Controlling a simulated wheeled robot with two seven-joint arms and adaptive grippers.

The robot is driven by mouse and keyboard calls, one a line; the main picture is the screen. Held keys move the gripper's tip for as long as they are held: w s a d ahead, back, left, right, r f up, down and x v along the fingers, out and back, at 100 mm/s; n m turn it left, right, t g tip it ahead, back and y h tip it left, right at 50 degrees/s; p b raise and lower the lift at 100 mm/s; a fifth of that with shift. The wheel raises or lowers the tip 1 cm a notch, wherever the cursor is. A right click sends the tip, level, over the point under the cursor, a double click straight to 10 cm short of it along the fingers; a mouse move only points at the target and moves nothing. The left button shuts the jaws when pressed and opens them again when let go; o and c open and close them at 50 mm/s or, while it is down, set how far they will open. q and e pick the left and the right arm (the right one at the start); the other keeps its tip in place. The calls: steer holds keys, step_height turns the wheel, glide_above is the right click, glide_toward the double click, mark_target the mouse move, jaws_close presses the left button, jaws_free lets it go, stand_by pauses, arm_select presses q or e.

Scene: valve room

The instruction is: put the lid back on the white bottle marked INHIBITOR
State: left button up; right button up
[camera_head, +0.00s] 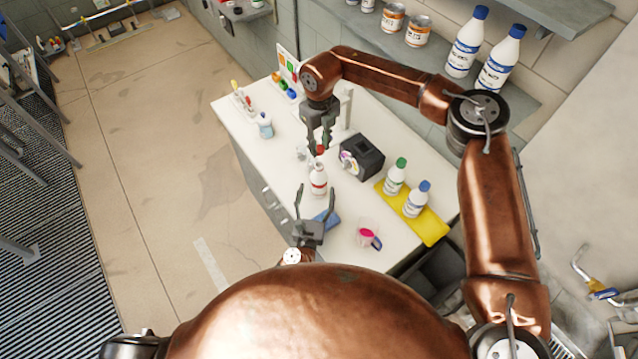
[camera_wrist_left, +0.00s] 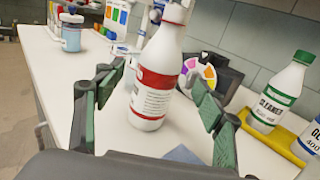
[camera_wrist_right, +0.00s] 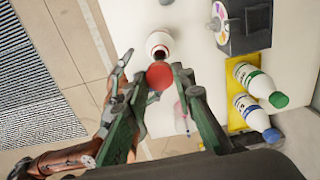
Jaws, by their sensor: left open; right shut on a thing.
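The white bottle with red bands (camera_head: 318,181) stands upright and open on the white bench; it also shows in the left wrist view (camera_wrist_left: 154,85) and the right wrist view (camera_wrist_right: 158,44). Its name cannot be read. My right gripper (camera_head: 320,146) is shut on the red lid (camera_wrist_right: 159,76), holding it above and apart from the bottle's mouth. The lid also shows small in the head view (camera_head: 319,150). My left gripper (camera_head: 315,190) is open, low by the bench, its fingers pointing at the bottle, which appears between them in the left wrist view. Contact cannot be told.
A dark box with a coloured wheel (camera_head: 361,156) stands right of the bottle. A yellow tray (camera_head: 433,230) holds green-capped (camera_head: 395,176) and blue-capped (camera_head: 417,198) bottles. A blue cloth (camera_head: 327,219) and a cup with pink contents (camera_head: 368,234) are near the front. A light-blue jar (camera_head: 265,126) stands left.

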mark_target(318, 185)
arm_select(q)
steer(key=w, duration=0.2)
steer(key=shift+w+d+f, duration=0.1)
steer(key=shift+w+d, duration=0.1)
steer(key=shift+w, duration=0.15)
arm_select(e)
steer(key=shift+w+f, duration=0.15)
arm_select(q)
steer(key=shift+w+d, duration=0.1)
steer(key=shift+w, duration=0.35)
jaws_close()
arm_select(e)
steer(key=shift+f, duration=2.4)
